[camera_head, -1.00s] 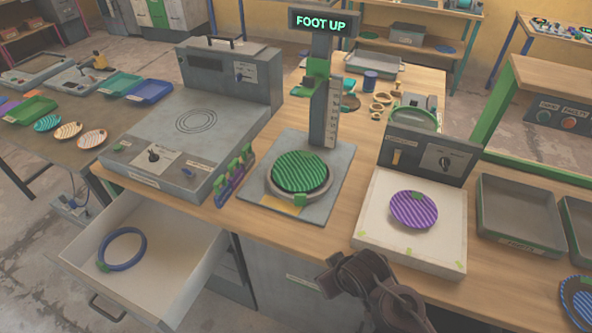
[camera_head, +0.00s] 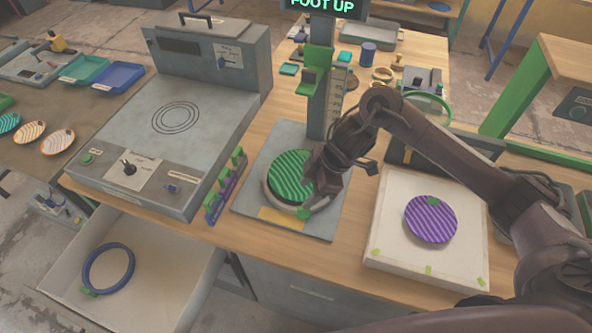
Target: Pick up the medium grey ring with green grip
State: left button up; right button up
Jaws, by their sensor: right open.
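The medium grey ring (camera_head: 275,204) lies around the green striped plate (camera_head: 290,174) on the grey base of the press (camera_head: 263,213). Its green grip (camera_head: 304,213) is at the front. My right gripper (camera_head: 314,196) is over the right side of the ring and plate, close to the grip, and hides that side. It is open. I cannot tell whether it touches the ring. My left gripper is not in view.
The press column (camera_head: 320,85) with its green bracket stands behind the plate. A purple plate (camera_head: 430,219) lies on a white pad to the right. A blue ring (camera_head: 108,268) lies in the open drawer. A rack of green-handled tools (camera_head: 226,187) stands left.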

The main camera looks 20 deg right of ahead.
jog(key=shift+s+d+r, duration=0.1)
jog(key=shift+d+r, duration=0.05)
jog(key=shift+d, duration=0.35)
jog(key=shift+s+a+f, duration=0.1)
jog(key=shift+s+f, duration=0.05)
jog(key=shift+f, duration=0.05)
jog(key=f, duration=0.1)
jog(key=a+f+p, duration=0.1)
jog(key=shift+s+f, duration=0.2)
jog(key=shift+f, duration=0.1)
jog(key=x, duration=0.1)
jog(key=p+x, duration=0.1)
jog(key=x, duration=0.1)
jog(key=shift+s+d+f, duration=0.1)
jog(key=shift+s+f, duration=0.05)
jog(key=shift+f, duration=0.55)
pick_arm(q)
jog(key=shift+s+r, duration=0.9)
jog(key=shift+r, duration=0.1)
pick_arm(e)
grip_shut()
